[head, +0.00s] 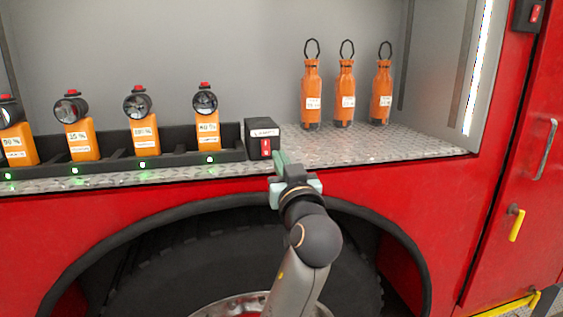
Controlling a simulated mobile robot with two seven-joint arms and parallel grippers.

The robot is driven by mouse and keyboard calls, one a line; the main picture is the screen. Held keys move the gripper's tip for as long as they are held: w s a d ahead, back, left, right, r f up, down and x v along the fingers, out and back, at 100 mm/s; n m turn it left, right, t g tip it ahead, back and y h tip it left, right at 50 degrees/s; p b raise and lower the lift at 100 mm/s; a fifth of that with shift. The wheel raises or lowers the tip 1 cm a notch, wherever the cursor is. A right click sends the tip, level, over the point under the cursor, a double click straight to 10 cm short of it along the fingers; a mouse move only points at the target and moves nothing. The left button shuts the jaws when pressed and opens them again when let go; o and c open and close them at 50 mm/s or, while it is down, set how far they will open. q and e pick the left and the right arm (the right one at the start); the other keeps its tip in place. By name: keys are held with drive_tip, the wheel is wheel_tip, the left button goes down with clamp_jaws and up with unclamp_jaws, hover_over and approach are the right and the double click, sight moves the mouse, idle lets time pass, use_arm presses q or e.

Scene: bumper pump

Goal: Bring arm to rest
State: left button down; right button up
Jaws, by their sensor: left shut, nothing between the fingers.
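My left arm (315,240) reaches up from the bottom of the head view, in front of the wheel arch. My left gripper (280,160) is at its end, with its green fingers shut and empty. The fingertips are at the front edge of the metal shelf, just below and right of a black switch box (259,142) with a red switch. I cannot tell whether they touch the shelf or the box. My right gripper is not in view.
Orange lamps (209,128) stand in a black charging rack (175,160) at the left. Three orange bottles with loops (344,95) stand on the treadplate shelf (420,141). Below are a red panel (430,195) and a large tire (180,260). The shelf's right part is clear.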

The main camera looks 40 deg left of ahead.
use_arm(q)
drive_tip(key=shift+d, duration=0.1)
drive_tip(key=shift+f, duration=0.1)
idle(0.6)
drive_tip(key=d+f+m+h, duration=0.3)
drive_tip(key=f+m+h, duration=0.1)
drive_tip(key=f, duration=0.7)
drive_tip(key=d+f+m+h, duration=0.3)
drive_tip(key=d+f+h, duration=0.1)
drive_tip(key=f, duration=0.7)
drive_tip(key=d+f+m+h, duration=0.3)
drive_tip(key=f+m, duration=0.1)
drive_tip(key=f, duration=0.7)
drive_tip(key=s+d+f+g+h, duration=0.2)
drive_tip(key=s+d+f+h, duration=0.1)
drive_tip(key=s+f, duration=0.7)
drive_tip(key=s+d+f+g+h, duration=0.1)
drive_tip(key=s+d+f+h, duration=0.2)
drive_tip(key=s+f, duration=0.7)
drive_tip(key=s+d, duration=0.1)
drive_tip(key=s, duration=0.2)
drive_tip(key=shift+s+d+f+m+g, duration=0.25)
drive_tip(key=shift+s+m+g, duration=0.05)
drive_tip(key=shift+s+g, duration=0.1)
